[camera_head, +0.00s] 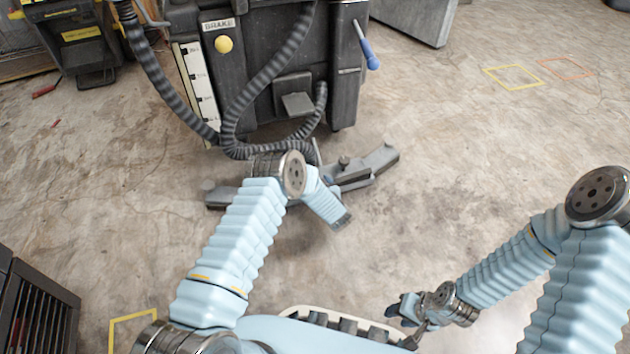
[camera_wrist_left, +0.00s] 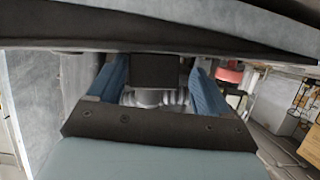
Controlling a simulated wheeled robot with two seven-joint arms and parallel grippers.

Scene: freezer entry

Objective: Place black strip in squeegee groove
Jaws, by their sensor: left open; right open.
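The grey squeegee (camera_head: 378,164) lies on the floor behind the cleaning machine in the head view; my left arm covers its middle. The groove cannot be made out. I cannot pick out the black strip for sure. My left gripper is at the squeegee's near side, mostly hidden by its own wrist in the head view. In the left wrist view the left gripper (camera_wrist_left: 156,75) has its blue fingers apart, with a dark block between or behind them and a dark grey bar across the top. My right gripper (camera_head: 406,308) is open, low beside my base, far from the squeegee.
The dark cleaning machine (camera_head: 345,95) with ribbed hoses (camera_head: 262,80) stands just beyond the squeegee. A dark slatted crate (camera_head: 38,312) is at the lower left. Black and yellow equipment (camera_head: 75,35) is at the upper left.

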